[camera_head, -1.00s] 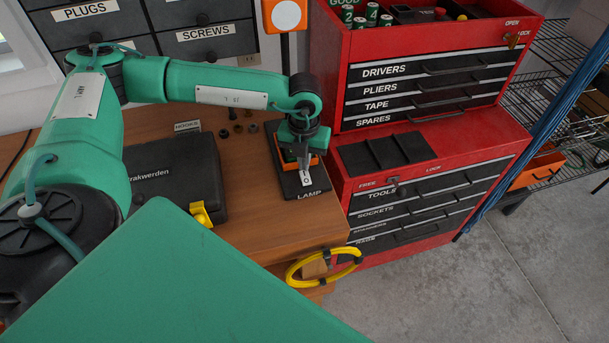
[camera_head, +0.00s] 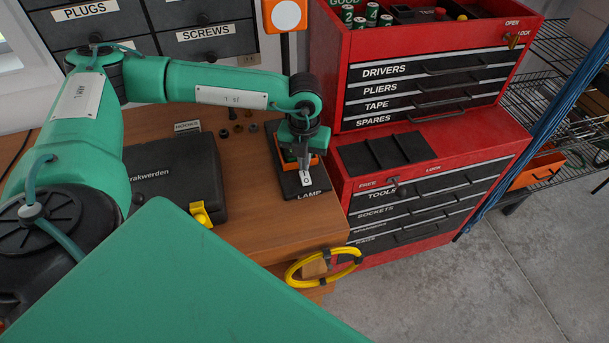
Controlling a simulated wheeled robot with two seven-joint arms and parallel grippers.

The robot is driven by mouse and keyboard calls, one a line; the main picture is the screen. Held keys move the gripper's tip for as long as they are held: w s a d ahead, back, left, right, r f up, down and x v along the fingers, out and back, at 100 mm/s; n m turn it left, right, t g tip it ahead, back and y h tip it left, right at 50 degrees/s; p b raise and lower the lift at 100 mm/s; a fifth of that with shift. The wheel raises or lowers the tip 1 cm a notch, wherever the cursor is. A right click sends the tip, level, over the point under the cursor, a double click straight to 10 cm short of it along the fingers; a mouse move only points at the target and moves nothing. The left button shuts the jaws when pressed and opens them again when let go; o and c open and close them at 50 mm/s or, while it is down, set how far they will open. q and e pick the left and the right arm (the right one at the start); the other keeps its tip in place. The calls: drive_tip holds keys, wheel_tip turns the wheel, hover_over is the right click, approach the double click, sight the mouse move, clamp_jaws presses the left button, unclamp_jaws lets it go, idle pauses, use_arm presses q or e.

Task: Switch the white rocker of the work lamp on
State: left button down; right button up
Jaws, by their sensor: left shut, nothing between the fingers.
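The work lamp has a black base plate (camera_head: 312,190) marked LAMP on the wooden bench, and an orange head with a white disc (camera_head: 286,15) above and behind. The white rocker (camera_head: 307,181) sits on the base with a small mark on it. My left gripper (camera_head: 303,169) is shut and empty, pointing down over the base. Its tip is right at the rocker's far end; I cannot tell whether it touches. The gripper and wrist hide part of the lamp's orange housing and post. My right gripper is not in view.
A black case (camera_head: 175,172) with a yellow latch lies left on the bench (camera_head: 262,232). A red tool chest (camera_head: 440,150) stands close to the right. A yellow cable coil (camera_head: 322,266) hangs at the bench's front edge.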

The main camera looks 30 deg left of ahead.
sight(304, 173)
use_arm(q)
drive_tip(key=shift+f+b, duration=0.95)
drive_tip(key=shift+f, duration=0.1)
idle(0.5)
drive_tip(key=shift+s, duration=0.1)
drive_tip(key=shift+r+p, duration=0.45)
drive_tip(key=shift+r, duration=0.35)
drive_tip(key=shift+r+p, duration=1.1)
drive_tip(key=shift+r, duration=1.65)
